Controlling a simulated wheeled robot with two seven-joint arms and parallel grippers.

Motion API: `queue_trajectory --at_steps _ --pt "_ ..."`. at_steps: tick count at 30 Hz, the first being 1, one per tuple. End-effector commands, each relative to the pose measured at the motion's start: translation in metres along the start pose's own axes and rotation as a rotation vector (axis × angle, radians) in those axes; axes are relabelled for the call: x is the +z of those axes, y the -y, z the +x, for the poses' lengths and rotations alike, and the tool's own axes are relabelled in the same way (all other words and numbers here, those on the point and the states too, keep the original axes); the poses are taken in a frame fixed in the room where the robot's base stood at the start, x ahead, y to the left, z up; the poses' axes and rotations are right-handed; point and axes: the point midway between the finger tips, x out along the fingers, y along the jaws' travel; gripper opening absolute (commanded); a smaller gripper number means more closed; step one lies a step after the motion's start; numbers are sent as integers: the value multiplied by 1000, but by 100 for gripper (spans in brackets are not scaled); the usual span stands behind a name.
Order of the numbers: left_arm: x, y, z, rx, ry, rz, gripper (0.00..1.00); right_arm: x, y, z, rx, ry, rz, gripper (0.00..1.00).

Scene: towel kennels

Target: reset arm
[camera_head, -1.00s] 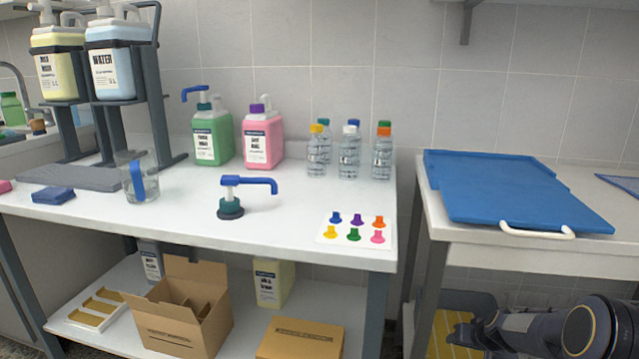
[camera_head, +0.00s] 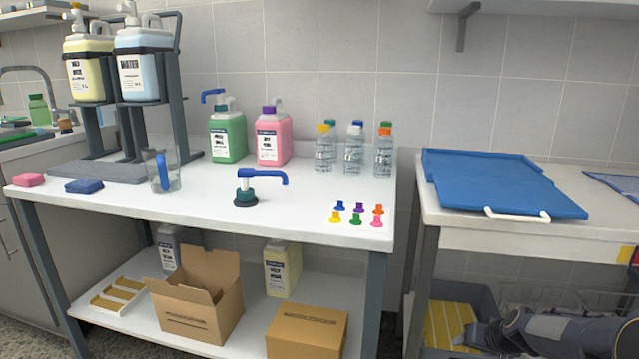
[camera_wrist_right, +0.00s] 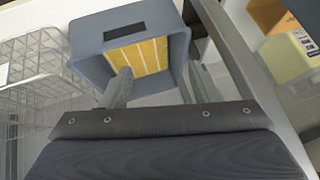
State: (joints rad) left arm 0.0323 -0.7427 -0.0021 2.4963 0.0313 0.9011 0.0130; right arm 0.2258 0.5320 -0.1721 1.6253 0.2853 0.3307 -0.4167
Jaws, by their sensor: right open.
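My right arm comes in low at the right of the head view, below the level of the right-hand table. My right gripper (camera_head: 462,340) is near a grey bin (camera_head: 484,300) with a yellow striped inside, under that table. In the right wrist view my gripper (camera_wrist_right: 162,88) is open, with its two grey fingers apart and nothing between them. The grey bin (camera_wrist_right: 88,52) lies beyond the fingers there. I cannot tell whether the fingers touch it. My left gripper is not in view.
The white bench (camera_head: 300,222) carries bottles, a pump head (camera_head: 262,186) and a glass (camera_head: 163,172). The right table (camera_head: 455,228) holds a blue board (camera_head: 500,182). A wire basket (camera_wrist_right: 30,85) stands beside the bin. A grey table leg (camera_wrist_right: 235,50) is close on the other side.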

Motion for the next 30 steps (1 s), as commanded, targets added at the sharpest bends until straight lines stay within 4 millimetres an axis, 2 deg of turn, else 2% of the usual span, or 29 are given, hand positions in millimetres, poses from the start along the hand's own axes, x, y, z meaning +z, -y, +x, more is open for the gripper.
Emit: queue_trajectory --at_steps 1,5,10,14,15,18,24,30 --pt "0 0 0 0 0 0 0 0 6 -14 -13 -3 3 56" --pt "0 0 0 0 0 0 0 7 23 -51 -51 7 12 56" --pt "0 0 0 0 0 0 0 30 52 -115 -113 27 16 56" --pt "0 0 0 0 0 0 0 72 79 -178 -169 57 9 56" --pt "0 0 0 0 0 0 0 88 85 -196 -183 68 6 56" --pt "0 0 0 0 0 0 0 129 98 -230 -206 95 -8 56" --pt "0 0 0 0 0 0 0 194 108 -266 -218 133 -30 56" --pt "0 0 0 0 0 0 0 246 109 -282 -210 159 -46 56"
